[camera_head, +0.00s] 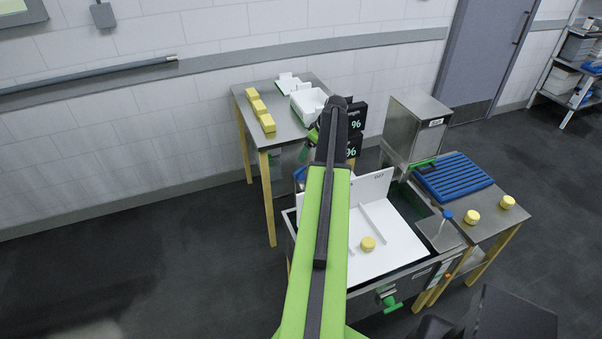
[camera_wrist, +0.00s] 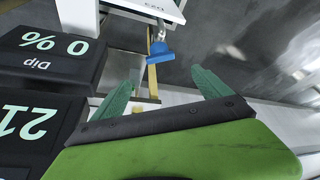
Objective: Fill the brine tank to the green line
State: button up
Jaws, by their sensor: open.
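My gripper (camera_wrist: 162,77) is open, with two green fingers spread and nothing between them. A blue handle (camera_wrist: 160,50) on a small metal fitting shows beyond the fingertips, apart from them, below a white-sided vessel (camera_wrist: 145,8). In the head view, a small blue part (camera_head: 300,174) shows just left of my arm, beside a steel tub with a white interior (camera_head: 385,245). A steel box (camera_head: 415,125) with a small label stands behind it. I cannot tell which vessel is the brine tank. No green fill line or liquid level can be made out. My arm hides part of the tub.
Dark displays (camera_wrist: 45,55) reading 0 % and 21 stand close left of my gripper. A side table (camera_head: 286,105) holds yellow blocks (camera_head: 260,110) and a white tray (camera_head: 308,103). A blue rack (camera_head: 452,177) and yellow cheeses (camera_head: 472,217) lie right. A green valve (camera_head: 391,303) is at the tub's front.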

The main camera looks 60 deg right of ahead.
aim_at(300, 169)
jog(key=b+x, duration=1.2)
jog(key=x, duration=0.3)
jog(key=shift+s+b, duration=0.1)
jog(key=shift+b, duration=0.2)
jog(key=shift+r, duration=0.1)
jog(key=c, duration=1.2)
jog(key=shift+d, duration=0.55)
jog(key=shift+c, duration=0.8)
jog(key=shift+a, duration=0.4)
jog(key=shift+a+m+h, duration=0.1)
jog(key=shift+m+h, duration=0.2)
jog(key=shift+m, duration=0.2)
jog(key=shift+m+g+h, duration=0.25)
jog(key=shift+m+h, duration=0.15)
jog(key=shift+m, duration=0.85)
jog(key=shift+m+g+h, duration=0.25)
jog(key=shift+m+h, duration=0.15)
jog(key=shift+m, duration=0.85)
